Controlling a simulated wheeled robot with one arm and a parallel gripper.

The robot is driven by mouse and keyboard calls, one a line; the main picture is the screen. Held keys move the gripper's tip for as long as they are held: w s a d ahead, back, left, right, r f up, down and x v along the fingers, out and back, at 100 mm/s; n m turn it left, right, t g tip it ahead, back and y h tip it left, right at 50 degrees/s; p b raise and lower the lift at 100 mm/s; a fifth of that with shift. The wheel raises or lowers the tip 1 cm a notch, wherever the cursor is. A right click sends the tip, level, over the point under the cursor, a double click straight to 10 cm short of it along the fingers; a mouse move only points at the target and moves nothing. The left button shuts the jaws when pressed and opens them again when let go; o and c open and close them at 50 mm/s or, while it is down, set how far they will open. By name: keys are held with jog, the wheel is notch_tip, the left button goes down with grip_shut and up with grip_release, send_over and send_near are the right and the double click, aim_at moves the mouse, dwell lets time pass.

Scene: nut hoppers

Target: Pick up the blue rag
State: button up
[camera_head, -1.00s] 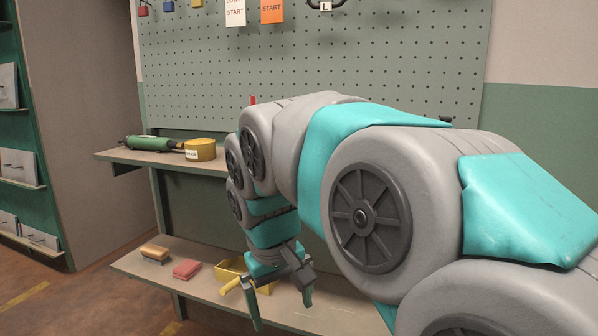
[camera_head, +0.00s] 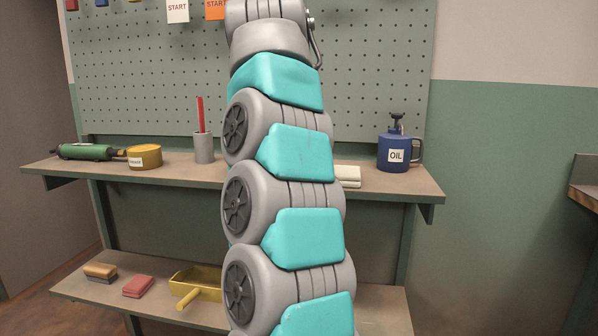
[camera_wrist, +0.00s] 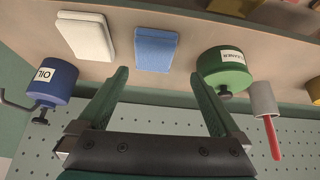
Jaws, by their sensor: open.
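The blue rag (camera_wrist: 156,48) is a flat folded block on the upper shelf, seen in the wrist view, where the scene looks upside down. My gripper (camera_wrist: 162,76) is open and empty, its two green fingers pointing toward the shelf with the rag between and beyond their tips. It appears apart from the rag; the exact gap is hard to tell. In the head view my arm hides the blue rag, and my gripper is out of sight.
A white rag (camera_wrist: 85,36) lies beside the blue one, and a green can (camera_wrist: 223,70) is on its other side. A blue oil can (camera_head: 397,150) and a grey cup (camera_head: 204,148) with a red stick stand on the shelf (camera_head: 190,176). A pegboard (camera_head: 150,80) rises behind.

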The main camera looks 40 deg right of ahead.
jog(key=shift+m, duration=0.3)
jog(key=shift+s+d+b+x, duration=0.1)
jog(key=shift+d+x, duration=0.05)
jog(key=shift+x, duration=1.15)
jog(key=shift+s+d+b+x, duration=0.1)
jog(key=shift+b+x, duration=0.05)
jog(key=shift+x, duration=1.15)
jog(key=shift+s+d+b+x, duration=0.1)
jog(key=shift+d+x, duration=0.05)
jog(key=shift+x, duration=1.15)
jog(key=shift+r, duration=0.1)
jog(key=shift+c, duration=0.2)
jog(key=c, duration=1.1)
